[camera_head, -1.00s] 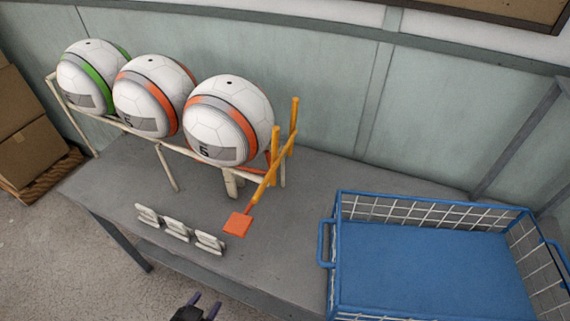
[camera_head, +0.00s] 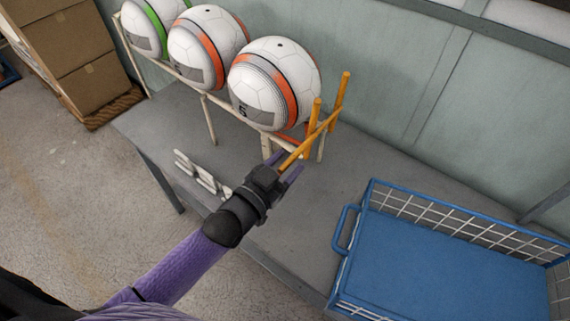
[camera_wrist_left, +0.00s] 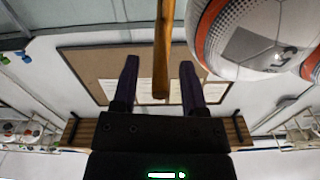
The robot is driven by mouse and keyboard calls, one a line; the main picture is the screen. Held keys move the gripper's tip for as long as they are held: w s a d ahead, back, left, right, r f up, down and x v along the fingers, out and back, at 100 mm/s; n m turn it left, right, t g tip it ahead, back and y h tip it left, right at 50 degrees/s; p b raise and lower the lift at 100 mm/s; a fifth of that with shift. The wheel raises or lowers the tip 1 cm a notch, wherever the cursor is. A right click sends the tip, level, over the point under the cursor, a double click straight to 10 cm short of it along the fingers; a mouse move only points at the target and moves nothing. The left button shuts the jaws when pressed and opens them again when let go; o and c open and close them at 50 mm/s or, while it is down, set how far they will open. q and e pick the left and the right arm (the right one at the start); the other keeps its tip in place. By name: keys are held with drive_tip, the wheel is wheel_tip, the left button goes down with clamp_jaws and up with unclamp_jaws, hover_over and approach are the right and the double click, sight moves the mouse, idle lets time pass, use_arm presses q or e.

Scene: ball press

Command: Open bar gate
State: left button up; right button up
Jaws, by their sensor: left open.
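The bar gate (camera_head: 316,132) is a set of orange-yellow bars at the right end of a white ball rack (camera_head: 209,121). My left gripper (camera_head: 288,162) is at the near, lower end of its sloping bar, with purple fingers apart. The left wrist view shows the bar (camera_wrist_left: 162,45) between the two open fingers, with visible space on both sides. The red paddle at the bar's lower end is hidden behind the gripper. A white and orange ball (camera_head: 275,82) rests on the rack beside the gate. My right gripper is out of view.
Two more balls, one orange-banded (camera_head: 206,48) and one green-banded (camera_head: 150,25), sit further left on the rack. A blue wire basket (camera_head: 373,205) stands at the right. Grey tabletop (camera_head: 350,170) is clear between rack and basket.

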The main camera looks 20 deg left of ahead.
use_arm(q)
clamp_jaws()
idle(1.4)
